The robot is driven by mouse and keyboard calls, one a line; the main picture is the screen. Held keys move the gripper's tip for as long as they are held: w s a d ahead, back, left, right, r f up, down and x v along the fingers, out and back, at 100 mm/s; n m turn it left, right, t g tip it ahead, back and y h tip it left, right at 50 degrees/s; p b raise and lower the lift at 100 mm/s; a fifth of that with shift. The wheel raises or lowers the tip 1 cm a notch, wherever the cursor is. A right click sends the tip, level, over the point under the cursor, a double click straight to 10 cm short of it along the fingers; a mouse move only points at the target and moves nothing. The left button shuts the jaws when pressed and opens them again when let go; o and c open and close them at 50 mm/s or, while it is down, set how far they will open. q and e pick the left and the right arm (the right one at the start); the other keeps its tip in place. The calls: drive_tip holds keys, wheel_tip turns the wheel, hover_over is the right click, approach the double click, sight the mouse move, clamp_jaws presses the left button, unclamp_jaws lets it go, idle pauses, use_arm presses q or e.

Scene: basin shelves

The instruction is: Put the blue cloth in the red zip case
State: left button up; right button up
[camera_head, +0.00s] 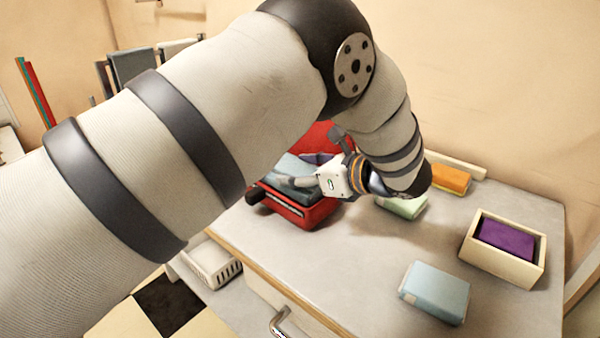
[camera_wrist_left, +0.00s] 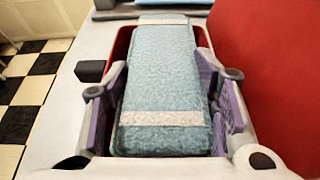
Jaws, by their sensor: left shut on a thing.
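The red zip case (camera_head: 306,212) stands open at the back left of the counter, its red lid (camera_head: 330,136) raised behind. It also shows in the left wrist view, with the lid (camera_wrist_left: 268,60) on the right. My left gripper (camera_head: 312,182) is shut on a folded blue cloth with pale stripes (camera_wrist_left: 165,75), its purple-padded fingers on both sides of the cloth. The cloth lies lengthwise within the outline of the case's red rim. Whether it rests on the case's bottom cannot be told. My right gripper is not in view.
A light blue folded piece (camera_head: 436,290) lies at the counter's front. A pale green piece (camera_head: 405,206) and an orange one (camera_head: 448,178) lie farther back. A purple piece (camera_head: 506,240) sits in a cream box (camera_head: 500,268). The counter's middle is clear.

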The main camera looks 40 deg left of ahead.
use_arm(q)
drive_tip(key=shift+f, duration=0.1)
drive_tip(key=shift+f, duration=0.55)
drive_tip(key=o, duration=0.9)
drive_tip(key=shift+r, duration=0.1)
drive_tip(key=shift+d+r, duration=0.65)
drive_tip(key=shift+r, duration=0.2)
drive_tip(key=v, duration=1)
drive_tip(key=shift+d+r+b, duration=0.15)
drive_tip(key=shift+d+b, duration=0.15)
drive_tip(key=shift+b, duration=0.05)
